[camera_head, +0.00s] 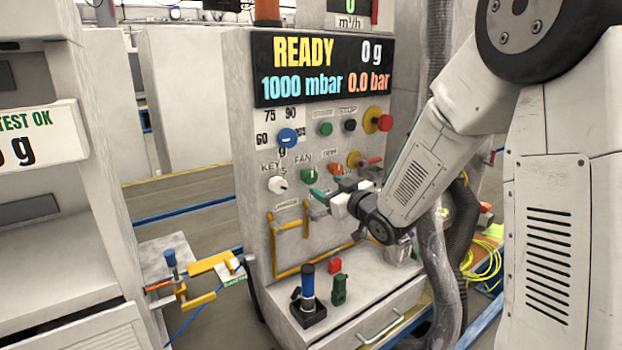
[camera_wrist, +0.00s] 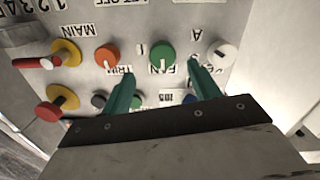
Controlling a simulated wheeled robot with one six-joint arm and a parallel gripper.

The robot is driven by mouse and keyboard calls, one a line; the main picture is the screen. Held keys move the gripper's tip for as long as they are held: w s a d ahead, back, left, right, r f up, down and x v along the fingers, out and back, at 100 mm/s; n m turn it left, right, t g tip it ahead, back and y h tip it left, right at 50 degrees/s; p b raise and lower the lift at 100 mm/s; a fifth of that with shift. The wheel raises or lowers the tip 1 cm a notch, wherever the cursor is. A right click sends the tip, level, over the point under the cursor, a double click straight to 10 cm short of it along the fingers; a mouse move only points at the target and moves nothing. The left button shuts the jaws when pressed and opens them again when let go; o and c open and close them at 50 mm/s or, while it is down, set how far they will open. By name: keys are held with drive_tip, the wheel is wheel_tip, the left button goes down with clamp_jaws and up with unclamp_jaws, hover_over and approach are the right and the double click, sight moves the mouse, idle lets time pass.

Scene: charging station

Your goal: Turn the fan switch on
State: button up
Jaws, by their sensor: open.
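The fan switch (camera_head: 307,175) is a green round knob on the grey control panel, under the label FAN. In the wrist view, which shows the panel upside down, the green fan knob (camera_wrist: 162,54) lies between and just beyond my two fingertips. My gripper (camera_head: 322,186) has green fingers and is in front of the panel, close to the knob. In the wrist view my gripper (camera_wrist: 163,74) is open, with nothing between the fingers. I cannot tell whether a finger touches the knob.
An orange knob (camera_wrist: 108,56) and a white key knob (camera_wrist: 221,54) flank the fan knob. A blue dial (camera_head: 287,138) and a red emergency button (camera_head: 385,123) are higher up. A yellow bracket (camera_head: 290,222) and a bench with a blue-handled tool (camera_head: 308,285) are below.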

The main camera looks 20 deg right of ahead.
sight(312, 178)
drive_tip(key=x, duration=0.8)
drive_tip(key=shift+a+r, duration=0.15)
drive_tip(key=c, duration=1)
